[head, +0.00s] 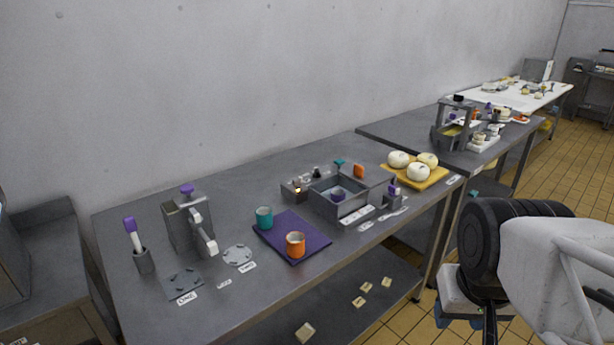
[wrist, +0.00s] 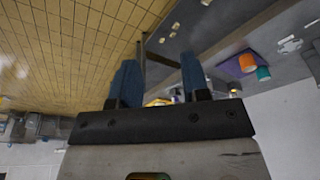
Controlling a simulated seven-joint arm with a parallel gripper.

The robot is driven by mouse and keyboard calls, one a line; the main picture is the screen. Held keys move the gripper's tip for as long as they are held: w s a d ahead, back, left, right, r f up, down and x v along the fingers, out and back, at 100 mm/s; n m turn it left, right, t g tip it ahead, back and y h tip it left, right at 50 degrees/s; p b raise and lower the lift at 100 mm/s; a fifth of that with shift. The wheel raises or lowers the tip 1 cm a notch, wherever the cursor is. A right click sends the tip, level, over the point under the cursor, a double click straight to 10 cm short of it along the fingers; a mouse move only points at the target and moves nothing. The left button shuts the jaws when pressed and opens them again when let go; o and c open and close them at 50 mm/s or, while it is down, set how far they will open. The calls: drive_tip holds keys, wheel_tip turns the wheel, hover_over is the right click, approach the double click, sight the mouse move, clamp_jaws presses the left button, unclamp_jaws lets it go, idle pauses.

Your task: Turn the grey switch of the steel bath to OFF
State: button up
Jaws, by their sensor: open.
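The steel bath (head: 352,207) is an open grey square tub on the long steel table, with a small purple-topped thing inside. A grey control box (head: 289,190) stands against its back left side, with a glowing orange-yellow lamp (head: 297,190) and small dark knobs. The grey switch is too small to tell apart, and I cannot read its setting. My gripper (wrist: 160,82) is open and empty in the wrist view, its two blue fingers wide apart. In the head view my arm is at the lower right, off the table's front edge, well away from the bath.
Left of the bath, a purple mat (head: 276,250) holds a teal cup (head: 264,218) and an orange cup (head: 295,245). A yellow board (head: 437,179) with white round pieces lies to its right. A grey press-like device (head: 185,228) stands further left. A lower shelf runs underneath.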

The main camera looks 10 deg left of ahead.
idle(0.4)
drive_tip(key=w+a+r+m, duration=0.15)
drive_tip(key=w+r, duration=0.25)
drive_tip(key=w, duration=0.6)
drive_tip(key=w+a+r+m, duration=0.1)
drive_tip(key=w+a+r, duration=0.15)
drive_tip(key=w, duration=0.65)
drive_tip(key=m+g, duration=0.3)
drive_tip(key=m, duration=0.3)
hover_over(297, 179)
drive_tip(key=shift+w+f, duration=0.2)
drive_tip(key=shift+f, duration=8.7)
drive_tip(key=shift+f, duration=0.15)
drive_tip(key=shift+f, duration=3.75)
